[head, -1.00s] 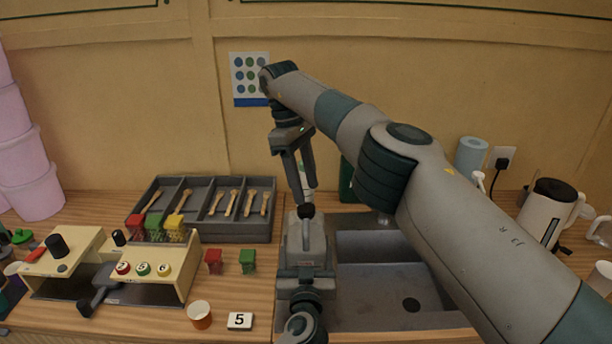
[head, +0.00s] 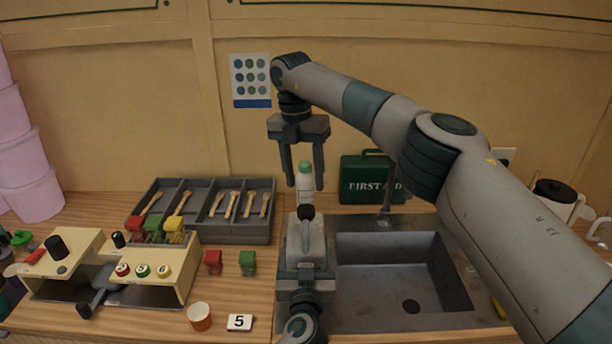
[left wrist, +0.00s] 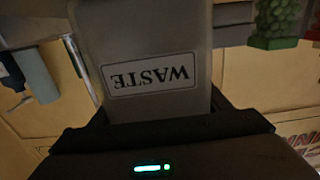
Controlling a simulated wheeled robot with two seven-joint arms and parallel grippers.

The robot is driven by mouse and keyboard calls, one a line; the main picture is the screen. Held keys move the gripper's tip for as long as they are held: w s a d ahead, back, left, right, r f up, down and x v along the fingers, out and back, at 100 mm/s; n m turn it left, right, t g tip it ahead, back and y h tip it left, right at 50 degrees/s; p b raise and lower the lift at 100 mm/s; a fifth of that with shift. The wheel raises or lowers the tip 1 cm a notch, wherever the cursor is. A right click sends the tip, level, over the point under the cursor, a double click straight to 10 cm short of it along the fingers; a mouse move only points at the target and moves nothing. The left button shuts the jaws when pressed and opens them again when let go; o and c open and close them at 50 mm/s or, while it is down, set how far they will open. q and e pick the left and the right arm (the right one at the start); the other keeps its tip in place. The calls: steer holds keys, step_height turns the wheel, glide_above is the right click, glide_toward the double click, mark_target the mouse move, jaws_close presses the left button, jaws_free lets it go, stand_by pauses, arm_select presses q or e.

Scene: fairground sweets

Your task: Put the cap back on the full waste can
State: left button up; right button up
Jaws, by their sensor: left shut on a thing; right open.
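The grey waste can (head: 305,243) stands in the middle of the head view, at the sink's left edge. In the left wrist view its WASTE label (left wrist: 150,75) is upside down. My left gripper (head: 305,274) is shut on the can, its dark jaws along the can's edge in the wrist view. A dark round piece (head: 306,212) is on top of the can; I cannot tell whether it is the cap or the neck. My right gripper (head: 305,187) points down, open and empty, above and behind the can.
A pale bottle with a green top (head: 305,170) shows between the right fingers; its depth is unclear. The sink (head: 390,285) is right, a green first aid box (head: 362,180) behind it. A compartment tray (head: 245,239) and cream dispenser (head: 185,270) stand left. A cup (head: 199,317) stands in front.

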mark_target(306, 209)
steer(key=n, duration=0.5)
steer(key=shift+d+r, duration=0.1)
steer(key=shift+r, duration=0.1)
steer(key=n, duration=0.4)
steer(key=shift+s+r+n+y, duration=0.15)
steer(key=shift+s+n+y, duration=0.15)
steer(key=shift+n, duration=0.1)
steer(key=n, duration=0.4)
steer(key=shift+s+r+n, duration=0.15)
steer(key=shift+s+n, duration=0.05)
steer(key=shift+n, duration=0.1)
steer(key=n, duration=0.3)
steer(key=shift+s+d+n+y, duration=0.1)
steer(key=shift+s+n+y, duration=0.2)
steer(key=shift+n, duration=0.1)
steer(key=shift+f, duration=3.95)
steer(key=shift+c, duration=0.4)
steer(key=c, duration=1)
